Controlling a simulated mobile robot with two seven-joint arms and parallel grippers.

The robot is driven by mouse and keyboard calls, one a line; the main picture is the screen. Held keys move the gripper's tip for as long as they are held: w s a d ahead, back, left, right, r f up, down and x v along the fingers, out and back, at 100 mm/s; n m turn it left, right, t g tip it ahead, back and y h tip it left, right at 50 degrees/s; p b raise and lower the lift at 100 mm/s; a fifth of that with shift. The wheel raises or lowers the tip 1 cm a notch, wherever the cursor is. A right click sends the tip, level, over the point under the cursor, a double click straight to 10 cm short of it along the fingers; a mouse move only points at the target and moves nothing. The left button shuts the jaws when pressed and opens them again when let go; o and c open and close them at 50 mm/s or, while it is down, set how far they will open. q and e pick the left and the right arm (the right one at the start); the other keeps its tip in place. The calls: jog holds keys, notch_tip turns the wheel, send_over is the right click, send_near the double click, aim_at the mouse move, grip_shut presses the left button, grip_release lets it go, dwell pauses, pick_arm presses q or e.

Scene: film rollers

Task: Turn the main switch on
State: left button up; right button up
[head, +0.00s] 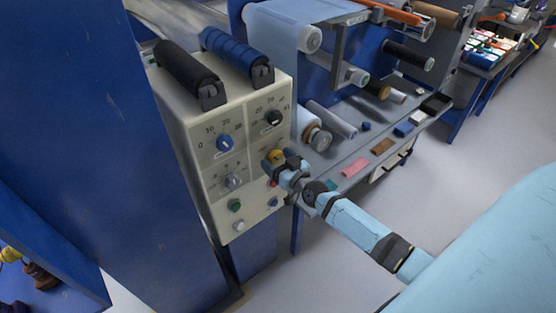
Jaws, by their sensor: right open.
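A cream control box (208,202) stands left of centre with several knobs and buttons on its front panel. A yellow part (276,155) shows at the panel's right side, and it may be the main switch. My right gripper (280,162) is open at this yellow part, in front of the panel, and hides some of it. I cannot tell whether the fingers touch it. A grey rotary knob (232,181) sits left of the gripper. My left gripper is not in view.
A blue knob (224,143) and a black knob (272,118) with number scales sit higher on the panel. Green (234,205) and blue (273,202) buttons sit below. A blue cabinet wall (90,130) is at left. A grey roller bench (360,160) stands behind right.

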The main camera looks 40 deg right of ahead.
jog(key=c, duration=0.9)
jog(key=shift+c, duration=0.2)
jog(key=shift+m, duration=0.8)
jog(key=m, duration=0.8)
jog(key=shift+m+b, duration=0.3)
jog(key=shift+m, duration=1.9)
